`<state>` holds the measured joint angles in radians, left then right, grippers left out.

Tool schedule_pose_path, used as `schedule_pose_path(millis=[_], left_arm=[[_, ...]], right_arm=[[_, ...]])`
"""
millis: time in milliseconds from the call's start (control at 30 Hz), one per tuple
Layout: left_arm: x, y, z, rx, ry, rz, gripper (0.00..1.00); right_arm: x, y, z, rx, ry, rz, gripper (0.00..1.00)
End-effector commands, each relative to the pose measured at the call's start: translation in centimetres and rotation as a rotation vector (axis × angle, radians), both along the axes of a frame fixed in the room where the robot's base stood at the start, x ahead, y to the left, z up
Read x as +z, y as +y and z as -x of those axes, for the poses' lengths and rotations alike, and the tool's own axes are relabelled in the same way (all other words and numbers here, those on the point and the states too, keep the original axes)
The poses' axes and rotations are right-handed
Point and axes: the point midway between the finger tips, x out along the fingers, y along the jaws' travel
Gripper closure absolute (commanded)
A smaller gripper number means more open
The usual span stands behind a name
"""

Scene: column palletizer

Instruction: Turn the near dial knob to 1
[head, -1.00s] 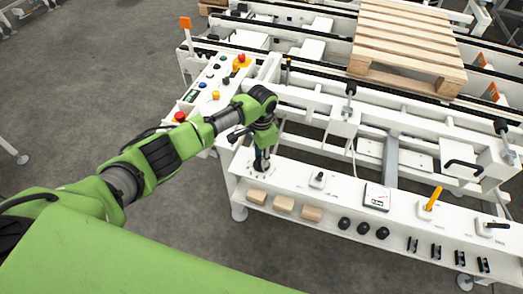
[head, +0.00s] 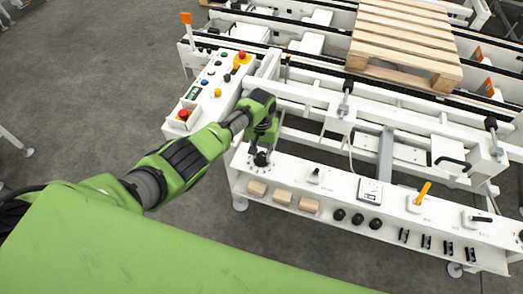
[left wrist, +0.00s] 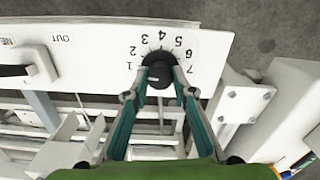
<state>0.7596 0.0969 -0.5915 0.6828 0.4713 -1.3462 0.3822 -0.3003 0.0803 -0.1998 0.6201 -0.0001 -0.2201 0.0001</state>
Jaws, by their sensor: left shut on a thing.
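The near dial knob (head: 261,158) is black and sits on a round dial at the left end of the white front shelf. My left gripper (head: 257,148) reaches down to it from above. In the left wrist view the knob (left wrist: 160,70) lies between the tips of my left gripper (left wrist: 160,86), which is shut on it. The dial face (left wrist: 181,42) shows the numbers 1 to 7, with 1 at the left and 7 at the right. I cannot tell which number the knob points to. My right gripper is not in view.
A toggle switch (head: 314,177), a small meter (head: 369,191) and a yellow lever (head: 423,192) stand farther right on the shelf. Wooden blocks (head: 283,196) and black knobs lie below. A button panel (head: 206,92) stands behind my left arm. A pallet (head: 404,42) rests on the conveyor.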

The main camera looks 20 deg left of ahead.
Motion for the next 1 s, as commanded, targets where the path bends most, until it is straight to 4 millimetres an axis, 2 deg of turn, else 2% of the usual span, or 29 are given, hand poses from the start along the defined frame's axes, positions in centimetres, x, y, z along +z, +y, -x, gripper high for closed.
schedule_pose_path(millis=[300,767,800,867,1000], left_arm=[[0.09,-0.06,-0.09,0.097,-0.002,0.001,0.97],[0.08,-0.02,-0.13,0.111,-0.003,0.001,0.97],[0.08,-0.02,-0.14,0.111,-0.003,0.001,0.73],[0.08,-0.01,-0.13,0.111,-0.003,0.001,0.59],[0.06,0.0,-0.11,0.11,-0.003,0.001,0.59]], right_arm=[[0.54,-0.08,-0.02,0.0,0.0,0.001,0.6],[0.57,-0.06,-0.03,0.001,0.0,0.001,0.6],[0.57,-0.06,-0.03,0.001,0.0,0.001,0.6],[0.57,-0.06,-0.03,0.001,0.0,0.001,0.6],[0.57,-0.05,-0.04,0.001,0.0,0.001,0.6]])
